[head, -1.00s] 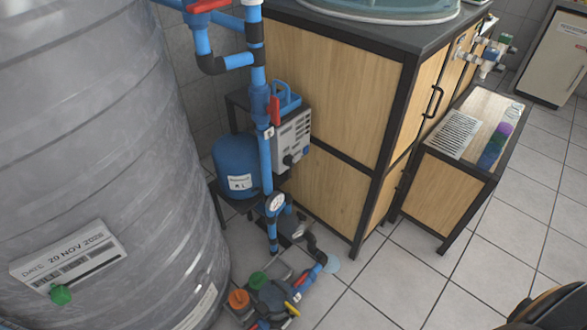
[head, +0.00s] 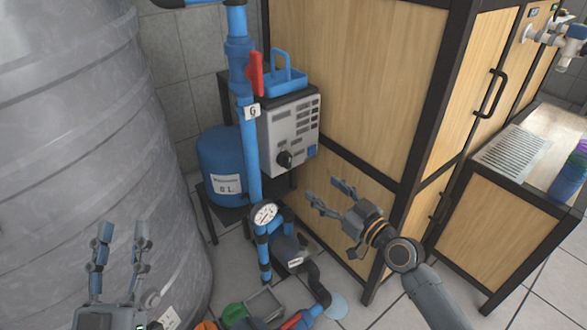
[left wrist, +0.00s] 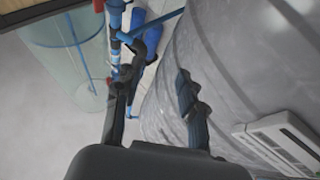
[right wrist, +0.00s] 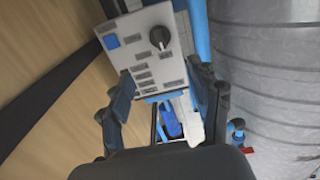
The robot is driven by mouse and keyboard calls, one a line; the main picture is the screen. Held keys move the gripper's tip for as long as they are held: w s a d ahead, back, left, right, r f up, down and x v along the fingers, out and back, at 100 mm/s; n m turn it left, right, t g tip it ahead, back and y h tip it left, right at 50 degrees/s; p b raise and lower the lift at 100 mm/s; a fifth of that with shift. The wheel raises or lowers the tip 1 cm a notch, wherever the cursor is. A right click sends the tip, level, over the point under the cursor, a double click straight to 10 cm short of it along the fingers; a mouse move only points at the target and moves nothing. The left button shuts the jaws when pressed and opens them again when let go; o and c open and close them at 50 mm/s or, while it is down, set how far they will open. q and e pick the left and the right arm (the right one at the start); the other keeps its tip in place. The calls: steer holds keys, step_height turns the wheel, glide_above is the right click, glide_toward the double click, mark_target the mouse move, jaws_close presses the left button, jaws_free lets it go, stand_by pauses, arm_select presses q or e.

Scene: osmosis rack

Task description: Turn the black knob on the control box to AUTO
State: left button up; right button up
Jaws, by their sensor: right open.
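The control box (head: 298,128) is a light grey panel mounted by the wooden cabinet, behind the blue pipe. Its black knob (head: 284,159) sits at the lower left of its face. In the right wrist view the box (right wrist: 145,58) appears turned over, with the knob (right wrist: 159,38) at its upper right. My right gripper (head: 331,195) is open and empty, below and to the right of the box, pointing toward it and apart from the knob. My left gripper (head: 122,238) is open and empty in front of the grey tank. The AUTO marking is too small to read.
A blue vertical pipe (head: 247,150) with a red valve handle (head: 256,73) runs just left of the box. A pressure gauge (head: 265,214) sits below. The ribbed grey tank (head: 70,120) fills the left, and the wooden cabinet (head: 355,75) stands right of the box.

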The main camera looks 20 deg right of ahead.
glide_toward(290, 162)
steer(key=x, duration=0.8)
steer(key=shift+b, duration=0.4)
arm_select(q)
steer(key=shift+s+a+r+t+h, duration=0.1)
steer(key=shift+s+r+t, duration=0.3)
steer(key=shift+r, duration=0.1)
steer(key=shift+s+r+t+h, duration=0.1)
steer(key=shift+s+r+t, duration=0.15)
steer(key=shift+r+t, duration=0.25)
steer(key=shift+s+a+r+t+h, duration=0.1)
steer(key=shift+s+r+t, duration=0.25)
steer(key=shift+r, duration=0.2)
arm_select(e)
steer(key=shift+w+a, duration=0.25)
steer(key=shift+w, duration=0.3)
steer(key=c, duration=1.1)
